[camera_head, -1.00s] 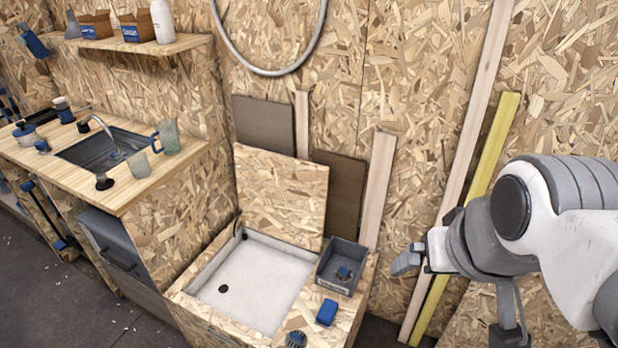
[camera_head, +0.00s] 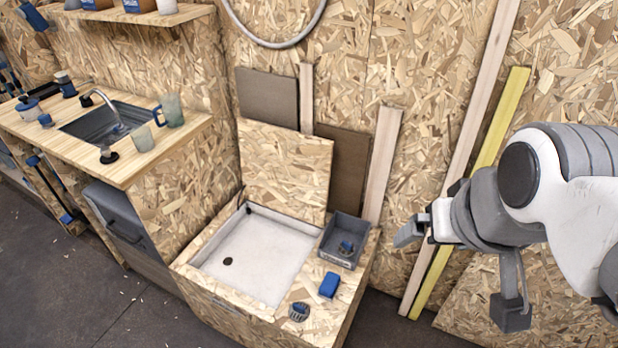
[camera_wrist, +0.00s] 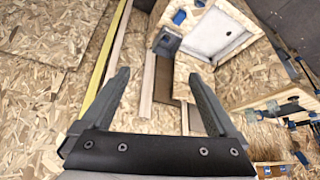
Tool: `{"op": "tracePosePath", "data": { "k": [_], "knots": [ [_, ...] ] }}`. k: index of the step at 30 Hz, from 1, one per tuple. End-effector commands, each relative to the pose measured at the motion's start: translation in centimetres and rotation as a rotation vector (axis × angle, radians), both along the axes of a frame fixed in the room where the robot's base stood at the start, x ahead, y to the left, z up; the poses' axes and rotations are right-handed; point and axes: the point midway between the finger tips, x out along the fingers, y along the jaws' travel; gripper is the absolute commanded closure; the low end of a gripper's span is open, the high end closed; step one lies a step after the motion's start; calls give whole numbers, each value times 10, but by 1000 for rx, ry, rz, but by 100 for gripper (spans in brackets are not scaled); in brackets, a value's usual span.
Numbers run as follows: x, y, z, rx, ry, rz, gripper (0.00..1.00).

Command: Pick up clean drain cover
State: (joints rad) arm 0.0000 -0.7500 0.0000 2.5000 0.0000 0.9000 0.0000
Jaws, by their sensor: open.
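A small round slotted grey piece, which looks like a drain cover (camera_head: 299,311), lies on the front ledge of the wooden shower box. A second small grey and blue piece (camera_head: 346,248) lies in the grey bin (camera_head: 329,257) at the box's back right corner. I cannot tell from its look which one is clean. The white basin (camera_head: 255,262) has a bare dark drain hole (camera_head: 227,261). My gripper (camera_wrist: 160,76) is open and empty, in the air to the right of the box and well apart from it. The basin also shows in the wrist view (camera_wrist: 216,36).
A blue block (camera_head: 330,285) lies on the ledge between the bin and the round piece. The raised wooden lid (camera_head: 285,170) stands behind the basin. Planks (camera_head: 382,165) and a yellow board (camera_head: 470,190) lean on the wall. A sink counter (camera_head: 150,160) stands left. Floor in front is clear.

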Motion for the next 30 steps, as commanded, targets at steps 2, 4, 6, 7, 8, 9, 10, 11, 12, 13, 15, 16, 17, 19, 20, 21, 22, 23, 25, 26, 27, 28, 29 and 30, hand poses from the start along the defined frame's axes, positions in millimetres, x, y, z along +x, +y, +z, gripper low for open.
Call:
{"op": "tracePosePath", "data": {
  "k": [2,4,6,7,8,9,10,11,12,13,15,16,17,19,20,21,22,23,25,26,27,28,29,30],
  "knots": [
    [0,0,0,0,0,0,6],
    [0,0,0,0,0,0,6],
    [0,0,0,0,0,0,6],
    [0,0,0,0,0,0,6],
    [0,0,0,0,0,0,6],
    [0,0,0,0,0,0,6],
    [0,0,0,0,0,0,7],
    [0,0,0,0,0,0,13],
    [0,0,-1,3,3,-1,20],
    [1,1,-3,8,9,-2,25],
    [2,4,-11,30,36,-9,38],
    [3,6,-16,44,53,-13,43],
    [5,8,-23,64,74,-19,48],
    [8,15,-40,119,137,-37,48],
    [10,19,-48,146,167,-48,48],
    [12,24,-60,186,209,-64,48],
    [14,28,-68,217,241,-77,48],
    [16,32,-76,247,273,-90,48],
    [20,42,-94,318,343,-124,48],
    [22,46,-102,347,373,-138,48],
    [25,51,-112,388,412,-159,48],
    [28,55,-119,417,440,-176,48],
    [30,58,-126,448,468,-192,48],
    [33,63,-136,487,505,-216,48]
  ]
}}
